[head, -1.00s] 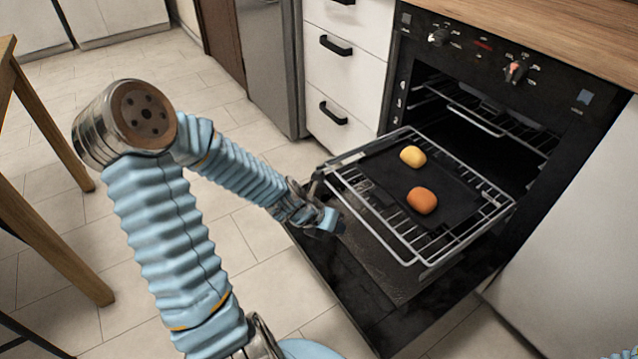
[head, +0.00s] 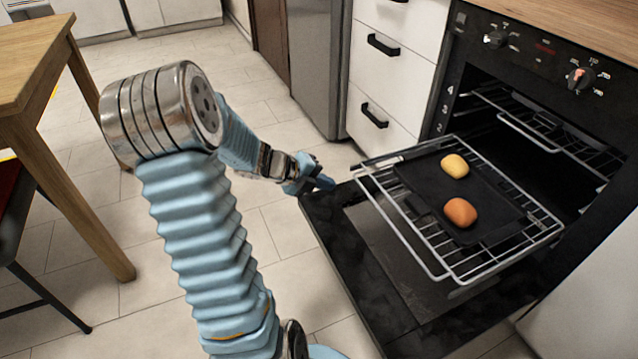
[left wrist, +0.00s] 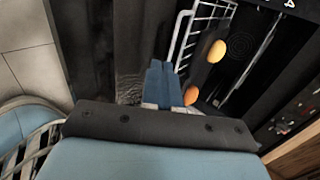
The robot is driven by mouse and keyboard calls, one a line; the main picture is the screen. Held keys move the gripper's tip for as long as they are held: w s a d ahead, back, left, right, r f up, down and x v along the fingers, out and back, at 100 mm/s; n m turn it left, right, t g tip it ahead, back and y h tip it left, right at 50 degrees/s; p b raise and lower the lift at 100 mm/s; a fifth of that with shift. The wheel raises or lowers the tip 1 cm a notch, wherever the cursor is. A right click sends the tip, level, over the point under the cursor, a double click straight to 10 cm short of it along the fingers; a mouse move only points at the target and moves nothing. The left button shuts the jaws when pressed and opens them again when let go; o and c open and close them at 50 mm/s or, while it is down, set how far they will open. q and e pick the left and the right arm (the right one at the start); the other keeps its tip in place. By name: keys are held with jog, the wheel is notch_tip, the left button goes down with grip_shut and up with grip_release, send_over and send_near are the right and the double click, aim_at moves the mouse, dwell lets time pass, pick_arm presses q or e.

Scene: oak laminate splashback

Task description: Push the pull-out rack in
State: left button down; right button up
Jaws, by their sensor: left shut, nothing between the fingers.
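The pull-out wire rack (head: 436,275) sticks out of the open oven over the lowered door. A dark baking tray (head: 420,184) lies on it, with a yellow bun (head: 454,166) and an orange bun (head: 460,212). My left gripper (head: 324,184) is shut and empty, by the outer left corner of the oven door, apart from the rack in the head view. In the left wrist view the shut blue fingers (left wrist: 162,84) point toward the rack's wire edge (left wrist: 181,40); whether they touch it I cannot tell. My right gripper is not in view.
The lowered oven door (head: 345,255) lies beneath the rack. White drawers (head: 385,75) stand left of the oven (head: 500,90). A wooden table (head: 35,75) and a chair are at the left. The tiled floor between is clear.

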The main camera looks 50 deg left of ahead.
pick_arm(q)
jog(key=w+r+b+x, duration=0.1)
jog(key=b+x, duration=0.1)
jog(key=x, duration=0.6)
jog(key=shift+d, duration=0.25)
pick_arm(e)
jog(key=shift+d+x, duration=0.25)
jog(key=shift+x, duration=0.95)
pick_arm(q)
jog(key=shift+w+r, duration=0.1)
jog(key=shift+w, duration=0.05)
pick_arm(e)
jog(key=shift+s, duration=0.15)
